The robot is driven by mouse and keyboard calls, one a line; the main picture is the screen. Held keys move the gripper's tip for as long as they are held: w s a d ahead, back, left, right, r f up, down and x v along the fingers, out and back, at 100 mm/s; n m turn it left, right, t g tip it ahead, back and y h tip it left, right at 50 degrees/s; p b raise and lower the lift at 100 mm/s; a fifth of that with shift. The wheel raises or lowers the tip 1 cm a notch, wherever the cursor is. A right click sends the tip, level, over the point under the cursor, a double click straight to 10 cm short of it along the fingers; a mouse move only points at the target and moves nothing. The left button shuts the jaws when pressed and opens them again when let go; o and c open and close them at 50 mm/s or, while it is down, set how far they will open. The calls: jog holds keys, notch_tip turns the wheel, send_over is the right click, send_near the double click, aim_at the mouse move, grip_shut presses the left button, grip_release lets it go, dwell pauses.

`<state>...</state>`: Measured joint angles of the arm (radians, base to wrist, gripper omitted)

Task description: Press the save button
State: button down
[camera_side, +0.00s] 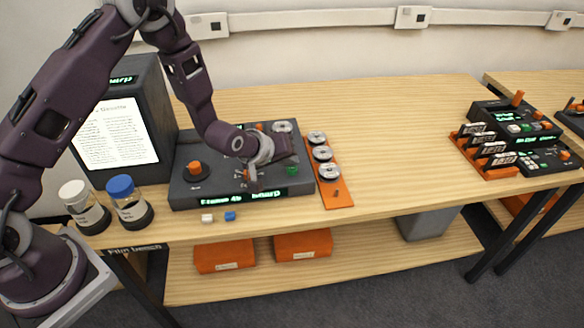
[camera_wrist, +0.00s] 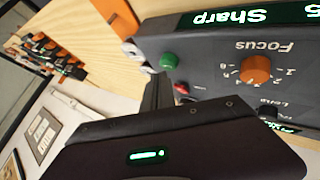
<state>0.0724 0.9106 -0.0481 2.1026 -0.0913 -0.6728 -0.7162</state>
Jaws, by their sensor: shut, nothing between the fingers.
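A dark grey control console (camera_side: 215,190) stands on the wooden bench, with a lit green display along its front. A green button (camera_side: 292,171) is at its right front corner; it also shows in the wrist view (camera_wrist: 169,60). A small red button (camera_wrist: 182,88) sits beside it in the wrist view. I cannot read a save label on either. My gripper (camera_side: 292,159) is over the right part of the console, close to the green button. In the wrist view its shut, empty fingers (camera_wrist: 163,82) point toward the green button; I cannot tell whether they touch it.
An orange focus knob (camera_wrist: 255,70) is on the console. An orange strip with reels (camera_side: 336,193) lies to its right. A film viewer (camera_side: 115,130) and two jars (camera_side: 122,186) stand at left. The bench middle is clear, with an orange rack (camera_side: 482,155) farther right.

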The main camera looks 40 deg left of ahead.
aim_at(289, 171)
jog(key=shift+f, duration=0.6)
dwell(0.6)
dwell(0.3)
jog(key=shift+r, duration=0.85)
jog(key=shift+r, duration=2.5)
